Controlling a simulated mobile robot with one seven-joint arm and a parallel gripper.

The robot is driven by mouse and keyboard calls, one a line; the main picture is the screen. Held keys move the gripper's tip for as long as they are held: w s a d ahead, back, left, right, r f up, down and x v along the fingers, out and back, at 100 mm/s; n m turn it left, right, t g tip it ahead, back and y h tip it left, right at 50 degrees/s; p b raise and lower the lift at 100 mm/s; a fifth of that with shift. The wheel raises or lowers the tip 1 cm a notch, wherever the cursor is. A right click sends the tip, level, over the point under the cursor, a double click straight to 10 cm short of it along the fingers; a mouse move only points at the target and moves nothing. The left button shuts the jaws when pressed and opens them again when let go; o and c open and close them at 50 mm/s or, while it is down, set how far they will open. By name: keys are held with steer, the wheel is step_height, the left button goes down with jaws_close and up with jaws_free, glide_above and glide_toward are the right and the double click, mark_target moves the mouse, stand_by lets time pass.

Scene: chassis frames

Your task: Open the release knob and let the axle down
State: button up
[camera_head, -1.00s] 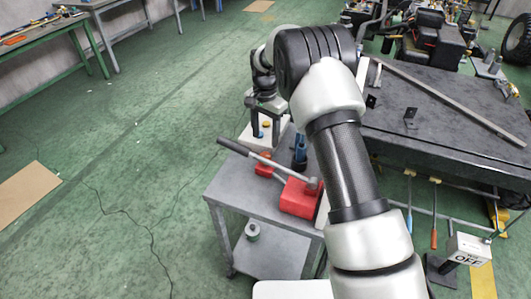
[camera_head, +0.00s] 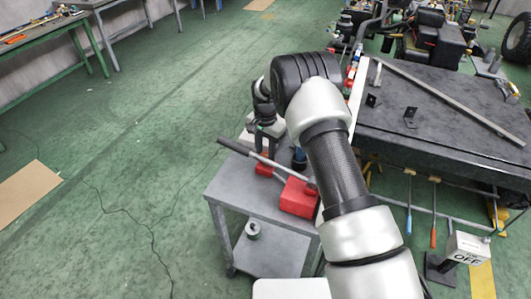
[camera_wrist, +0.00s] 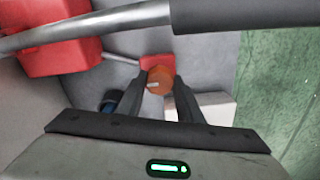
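An orange-brown round knob (camera_wrist: 160,83) shows in the wrist view between the tips of my gripper (camera_wrist: 161,92). A small red block (camera_wrist: 155,62) is just behind the knob. My gripper's dark fingers are apart on either side of the knob; I cannot tell whether they touch it. In the head view my gripper (camera_head: 264,150) points down over the cart's far end, near the small red block (camera_head: 264,169), and the knob is hidden. A red pump body (camera_head: 298,197) with a grey lever (camera_head: 268,162) stands on the cart. I cannot make out the axle.
The lever's dark grip (camera_wrist: 240,14) crosses the top of the wrist view, close above my gripper. A blue-and-dark part (camera_wrist: 112,101) lies left of the fingers. The grey cart (camera_head: 235,190) stands beside a dark bench (camera_head: 450,125).

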steer(key=c, duration=0.4)
steer(key=shift+c, duration=0.2)
